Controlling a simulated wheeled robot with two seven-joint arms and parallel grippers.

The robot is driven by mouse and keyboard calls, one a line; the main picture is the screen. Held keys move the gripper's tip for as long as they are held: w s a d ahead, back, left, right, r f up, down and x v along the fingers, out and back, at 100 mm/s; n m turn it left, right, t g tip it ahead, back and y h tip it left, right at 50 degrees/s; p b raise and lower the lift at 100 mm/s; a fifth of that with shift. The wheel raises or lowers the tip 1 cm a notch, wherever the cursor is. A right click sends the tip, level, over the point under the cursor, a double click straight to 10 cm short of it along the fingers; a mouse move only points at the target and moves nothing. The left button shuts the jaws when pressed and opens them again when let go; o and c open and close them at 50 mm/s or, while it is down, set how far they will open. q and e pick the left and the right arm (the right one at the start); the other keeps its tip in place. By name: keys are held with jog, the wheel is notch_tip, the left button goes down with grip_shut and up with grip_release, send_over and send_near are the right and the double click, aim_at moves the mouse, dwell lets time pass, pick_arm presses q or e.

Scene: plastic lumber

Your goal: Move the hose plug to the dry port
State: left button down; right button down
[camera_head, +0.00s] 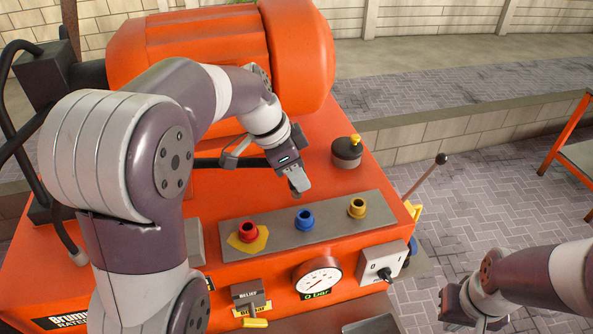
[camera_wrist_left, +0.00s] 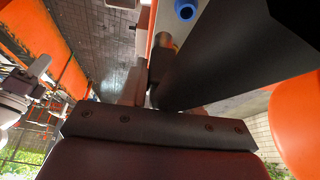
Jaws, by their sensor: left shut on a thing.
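My left gripper (camera_head: 293,187) is shut on the hose plug (camera_head: 296,192), whose small metal end shows below the fingers. In the left wrist view, the fingers close around the black hose end (camera_wrist_left: 190,68) and the plug's metal tip (camera_wrist_left: 163,42). The plug is above and behind the grey port plate (camera_head: 335,221), apart from the ports.
A gauge (camera_head: 319,279) reading 0 bar, a relief lever (camera_head: 252,301) and a switch box (camera_head: 384,266) sit on the orange machine's front. A dark cap with a yellow knob (camera_head: 347,151) stands behind the plate. A long lever (camera_head: 425,180) rises at right.

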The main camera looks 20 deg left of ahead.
pick_arm(q)
jog(key=shift+r, duration=0.1)
jog(key=f, duration=0.1)
jog(key=w+f, duration=0.1)
jog(key=f, duration=0.1)
jog(key=shift+w+d, duration=0.25)
jog(key=w+f+b, duration=0.4)
jog(key=f+b, duration=0.2)
jog(key=f, duration=0.2)
jog(key=shift+f+b, duration=0.2)
jog(key=shift+b, duration=0.2)
jog(key=shift+w, duration=0.15)
jog(key=shift+f+b, duration=0.2)
jog(key=shift+b, duration=0.3)
dwell(1.0)
